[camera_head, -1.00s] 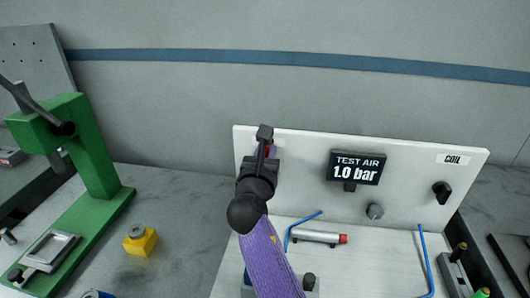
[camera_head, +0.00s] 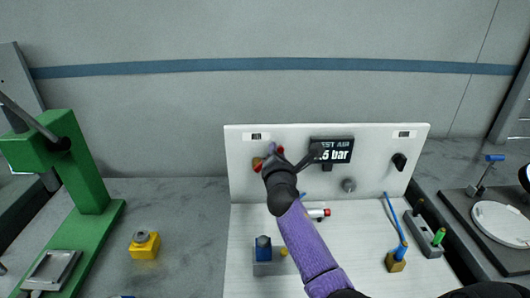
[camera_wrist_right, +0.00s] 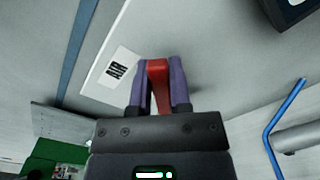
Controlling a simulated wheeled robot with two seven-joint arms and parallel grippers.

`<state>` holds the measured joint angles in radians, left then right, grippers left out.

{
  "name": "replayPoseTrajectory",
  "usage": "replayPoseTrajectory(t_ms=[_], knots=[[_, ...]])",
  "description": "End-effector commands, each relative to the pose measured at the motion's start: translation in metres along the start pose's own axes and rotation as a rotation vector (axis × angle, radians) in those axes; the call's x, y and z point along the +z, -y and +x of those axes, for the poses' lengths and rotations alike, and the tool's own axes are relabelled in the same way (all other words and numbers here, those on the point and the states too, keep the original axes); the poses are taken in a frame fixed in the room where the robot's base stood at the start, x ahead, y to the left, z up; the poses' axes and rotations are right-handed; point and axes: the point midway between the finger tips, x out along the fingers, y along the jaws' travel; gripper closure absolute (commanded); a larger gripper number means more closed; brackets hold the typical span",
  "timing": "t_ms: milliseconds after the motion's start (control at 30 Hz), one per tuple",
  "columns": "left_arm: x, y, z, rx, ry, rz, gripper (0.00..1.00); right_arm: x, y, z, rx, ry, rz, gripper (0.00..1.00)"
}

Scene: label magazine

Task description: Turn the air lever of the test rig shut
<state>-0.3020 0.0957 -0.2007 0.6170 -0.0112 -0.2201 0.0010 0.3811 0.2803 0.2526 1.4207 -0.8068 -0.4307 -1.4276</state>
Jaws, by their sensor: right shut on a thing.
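The test rig's white panel (camera_head: 375,142) stands upright at the back of its white base. The red air lever (camera_wrist_right: 158,82) is at the panel's left part. My right gripper (camera_wrist_right: 160,66) is shut on it, one purple finger on each side. In the head view my right gripper (camera_head: 277,158) covers most of the lever and its mount. The dark TEST AIR display (camera_head: 333,144) shows ".5 bar"; my gripper hides the start of the reading. My left gripper is not in view.
A black knob (camera_head: 399,162) and a grey round fitting (camera_head: 348,185) are on the panel. A blue hose (camera_head: 393,220) rises from the base at right. A green press (camera_head: 90,165) and a yellow block (camera_head: 144,245) stand left. Grey bench between them is clear.

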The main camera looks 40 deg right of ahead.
Motion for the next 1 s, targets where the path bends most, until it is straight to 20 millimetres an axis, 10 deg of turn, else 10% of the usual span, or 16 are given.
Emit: replayPoseTrajectory(t_ms=[1000], knots=[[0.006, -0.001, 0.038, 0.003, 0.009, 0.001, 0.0, -0.022, 0.05, -0.001, -0.005, -0.002, 0.76, 1.0]])
